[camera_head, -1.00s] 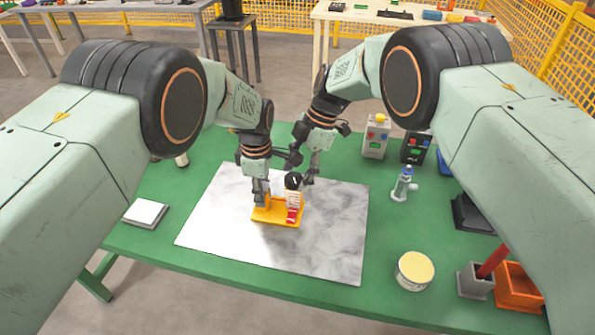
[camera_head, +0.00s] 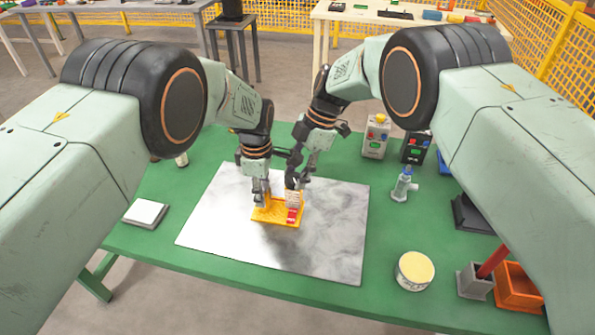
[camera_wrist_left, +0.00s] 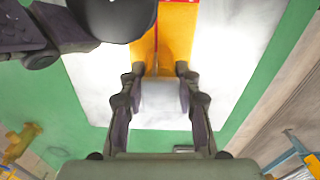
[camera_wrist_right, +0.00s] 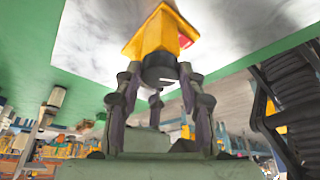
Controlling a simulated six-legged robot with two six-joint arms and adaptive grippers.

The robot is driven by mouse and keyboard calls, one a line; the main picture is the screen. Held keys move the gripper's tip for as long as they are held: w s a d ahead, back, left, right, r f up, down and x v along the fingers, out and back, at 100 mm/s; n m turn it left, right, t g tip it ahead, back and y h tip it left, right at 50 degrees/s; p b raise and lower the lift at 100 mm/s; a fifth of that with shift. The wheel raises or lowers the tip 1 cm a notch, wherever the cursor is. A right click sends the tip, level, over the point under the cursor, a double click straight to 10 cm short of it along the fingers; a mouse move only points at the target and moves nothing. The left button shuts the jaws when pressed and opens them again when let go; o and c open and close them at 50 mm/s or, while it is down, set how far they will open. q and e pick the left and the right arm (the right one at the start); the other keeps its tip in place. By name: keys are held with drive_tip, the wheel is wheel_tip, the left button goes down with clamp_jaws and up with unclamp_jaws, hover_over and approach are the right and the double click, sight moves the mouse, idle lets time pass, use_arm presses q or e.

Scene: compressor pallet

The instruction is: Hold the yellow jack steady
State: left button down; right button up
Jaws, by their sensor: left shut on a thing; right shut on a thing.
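The yellow jack (camera_head: 275,217) stands on the grey marble sheet (camera_head: 335,235), with a white and red part (camera_head: 292,204) at its right side. My left gripper (camera_head: 262,196) is shut on the jack's upright left end; in the left wrist view its fingers (camera_wrist_left: 160,75) sit on both sides of the yellow body (camera_wrist_left: 177,40). My right gripper (camera_head: 293,182) is shut on the black knob above the white and red part. In the right wrist view the dark knob (camera_wrist_right: 160,70) sits between its fingers. The head view hides most of the knob behind the right gripper.
The green table (camera_head: 215,147) also holds a white pad (camera_head: 146,213) at left. A round tin (camera_head: 414,271), a grey fitting with a blue top (camera_head: 403,184), button boxes (camera_head: 376,137) and an orange bin (camera_head: 518,287) stand at right. The sheet's right part is clear.

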drive_tip(key=shift+s+m+t, duration=0.15)
drive_tip(key=shift+m+t, duration=0.45)
drive_tip(key=shift+m, duration=1)
drive_tip(key=o, duration=1.2)
drive_tip(key=v, duration=1.2)
drive_tip(key=shift+d, duration=0.15)
